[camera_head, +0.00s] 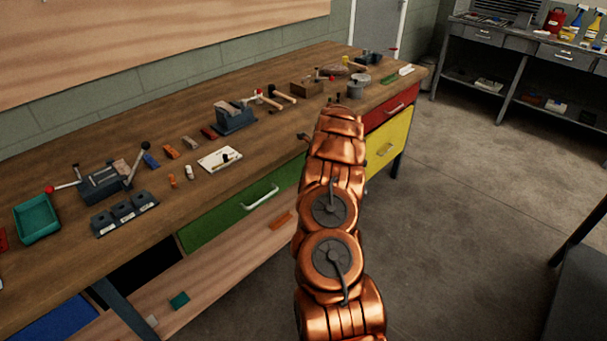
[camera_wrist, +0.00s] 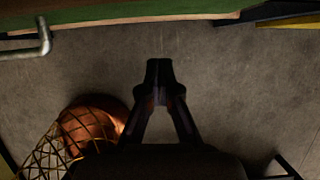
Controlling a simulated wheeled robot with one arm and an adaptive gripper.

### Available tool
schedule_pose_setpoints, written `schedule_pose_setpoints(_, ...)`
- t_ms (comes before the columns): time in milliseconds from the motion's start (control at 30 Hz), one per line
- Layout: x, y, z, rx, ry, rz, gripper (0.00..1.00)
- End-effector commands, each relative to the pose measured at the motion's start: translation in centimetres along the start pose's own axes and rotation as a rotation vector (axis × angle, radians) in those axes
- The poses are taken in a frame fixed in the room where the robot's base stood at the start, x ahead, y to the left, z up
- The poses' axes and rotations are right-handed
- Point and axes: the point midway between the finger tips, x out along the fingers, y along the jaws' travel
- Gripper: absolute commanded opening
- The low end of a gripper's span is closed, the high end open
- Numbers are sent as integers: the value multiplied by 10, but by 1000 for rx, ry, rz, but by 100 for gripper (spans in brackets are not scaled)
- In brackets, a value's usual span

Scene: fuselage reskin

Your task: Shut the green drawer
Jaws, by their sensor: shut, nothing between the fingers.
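The green drawer (camera_head: 215,222) is under the front edge of the wooden workbench, with a grey bar handle (camera_head: 262,197) on its front. I cannot tell clearly how far its front stands out. In the wrist view its green front (camera_wrist: 120,12) runs along the top edge, and the handle (camera_wrist: 32,46) is at the upper left. My gripper (camera_wrist: 159,68) is shut and empty, over the floor, to the right of the handle and apart from the drawer. In the head view my copper arm hides the gripper and the right end of the drawer.
The workbench top (camera_head: 75,250) carries clamps, a green tray (camera_head: 37,218) and small blocks. A red drawer (camera_head: 390,111) and a yellow drawer (camera_head: 388,146) are to the right. A wooden lower shelf (camera_head: 235,262) lies below the green drawer. The concrete floor (camera_head: 460,200) at right is clear.

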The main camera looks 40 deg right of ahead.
Motion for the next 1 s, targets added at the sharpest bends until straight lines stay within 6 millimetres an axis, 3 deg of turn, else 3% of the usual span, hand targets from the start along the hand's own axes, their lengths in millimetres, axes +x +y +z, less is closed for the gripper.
schedule_pose_setpoints(500, -63, 3, 2, -4, 0, 2, 0)
schedule_pose_setpoints(1000, -78, 5, 2, -9, 2, 6, 0)
